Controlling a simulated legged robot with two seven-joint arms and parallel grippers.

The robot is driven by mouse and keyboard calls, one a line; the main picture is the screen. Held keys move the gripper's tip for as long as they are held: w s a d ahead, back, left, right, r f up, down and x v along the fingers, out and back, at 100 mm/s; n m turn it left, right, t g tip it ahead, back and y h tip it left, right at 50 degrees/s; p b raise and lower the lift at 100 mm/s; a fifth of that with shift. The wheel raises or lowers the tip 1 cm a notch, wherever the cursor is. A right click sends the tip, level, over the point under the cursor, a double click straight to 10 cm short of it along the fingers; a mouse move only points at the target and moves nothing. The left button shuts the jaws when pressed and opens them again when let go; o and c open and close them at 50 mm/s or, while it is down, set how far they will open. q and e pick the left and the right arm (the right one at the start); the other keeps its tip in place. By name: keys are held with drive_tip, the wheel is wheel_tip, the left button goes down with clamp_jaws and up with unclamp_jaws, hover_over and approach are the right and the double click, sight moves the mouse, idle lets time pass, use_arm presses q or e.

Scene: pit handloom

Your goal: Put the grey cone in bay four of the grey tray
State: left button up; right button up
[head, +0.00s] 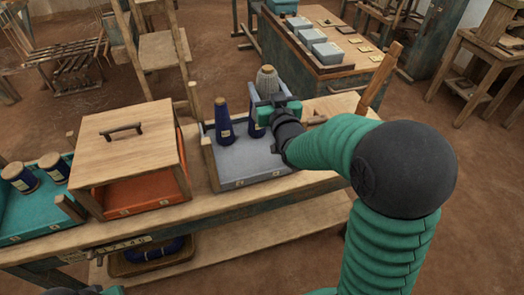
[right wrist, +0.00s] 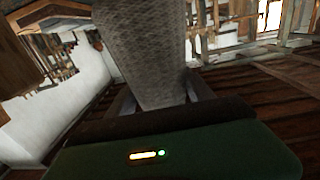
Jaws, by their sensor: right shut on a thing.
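The grey cone (head: 267,78) is gripped by my right gripper (head: 270,104) above the grey tray, roughly upright in the head view. It also fills the upper middle of the right wrist view (right wrist: 145,55), between the fingers. The grey tray (head: 232,183) is on the bench in the middle of the head view. My gripper and arm hide part of the tray's right side.
Left of the grey tray stands an orange tray (head: 140,192) under a wooden lid (head: 130,150) with a dark handle. A teal tray (head: 30,212) with blue cones is at the far left. A low table (head: 330,68) with grey boxes stands behind. A basket (head: 150,262) sits below.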

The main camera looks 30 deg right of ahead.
wheel_tip(320, 180, down, 17)
drive_tip(key=b, duration=0.3)
drive_tip(key=shift+s+f+b, duration=0.15)
drive_tip(key=shift+b, duration=0.15)
drive_tip(key=o, duration=1.3)
drive_tip(key=shift+s, duration=0.1)
